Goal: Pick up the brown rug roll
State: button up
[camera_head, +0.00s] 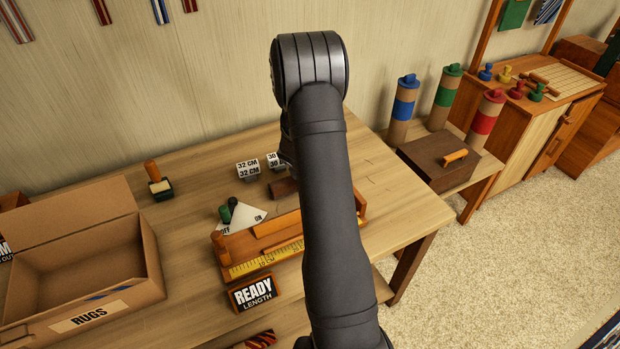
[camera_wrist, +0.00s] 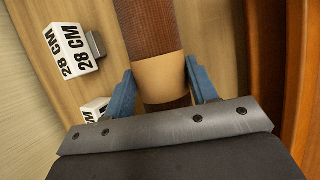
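The brown rug roll (camera_wrist: 152,25) has a tan band (camera_wrist: 162,75) around it near its close end. In the wrist view it runs from the top edge down between the two blue fingers of my gripper (camera_wrist: 162,84). One finger is on each side of the band, very close to it; I cannot tell whether they press on it. In the head view a short part of the brown roll (camera_head: 284,188) shows on the table, left of my arm.
White length blocks (camera_head: 248,170) stand behind the roll, one marked 28 CM (camera_wrist: 70,48) in the wrist view. A wooden measuring tray (camera_head: 240,262) with a ruler and a READY sign (camera_head: 252,293) are in front. An open RUGS box (camera_head: 150,262) stands left.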

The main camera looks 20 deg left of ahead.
jog(key=shift+c, duration=1.3)
jog(key=shift+r, duration=0.15)
